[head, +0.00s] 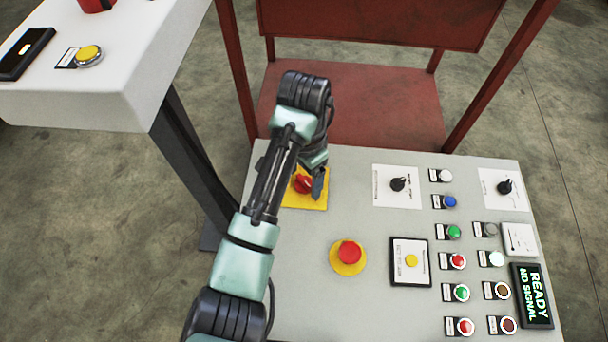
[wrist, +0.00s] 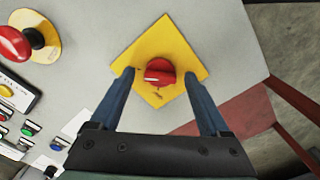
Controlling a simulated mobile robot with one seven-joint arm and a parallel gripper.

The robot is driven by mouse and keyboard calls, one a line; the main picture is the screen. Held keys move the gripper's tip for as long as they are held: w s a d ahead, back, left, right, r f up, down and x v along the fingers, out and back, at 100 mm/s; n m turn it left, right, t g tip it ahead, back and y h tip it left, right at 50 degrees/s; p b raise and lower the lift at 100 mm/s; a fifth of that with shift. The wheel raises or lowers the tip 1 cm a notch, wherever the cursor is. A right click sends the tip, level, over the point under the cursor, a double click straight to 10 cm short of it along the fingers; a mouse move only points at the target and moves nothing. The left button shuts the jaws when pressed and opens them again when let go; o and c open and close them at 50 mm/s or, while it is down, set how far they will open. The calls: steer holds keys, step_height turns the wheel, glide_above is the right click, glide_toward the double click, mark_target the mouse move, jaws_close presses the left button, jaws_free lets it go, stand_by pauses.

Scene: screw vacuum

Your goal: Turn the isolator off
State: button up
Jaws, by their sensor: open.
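The isolator is a red rotary knob (wrist: 160,72) on a yellow square plate (wrist: 172,45), on the grey panel. In the head view the knob (head: 303,184) and plate (head: 312,202) are partly hidden by my arm. My gripper (wrist: 163,75) is open, with one blue-grey finger on each side of the knob. The fingertips overlap the yellow plate's edges in the wrist view; I cannot tell how far above it they are. There is a visible gap between each finger and the knob. In the head view my gripper (head: 316,184) is over the knob.
A red emergency button (head: 349,253) on a round yellow base sits nearer on the panel (head: 300,300). Black selector knobs (head: 398,184), several coloured buttons and a READY display (head: 532,295) are to the right. A red frame (head: 350,110) stands behind; a white console (head: 130,60) is at left.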

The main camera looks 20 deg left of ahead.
steer(key=shift+c, duration=0.2)
jaws_close()
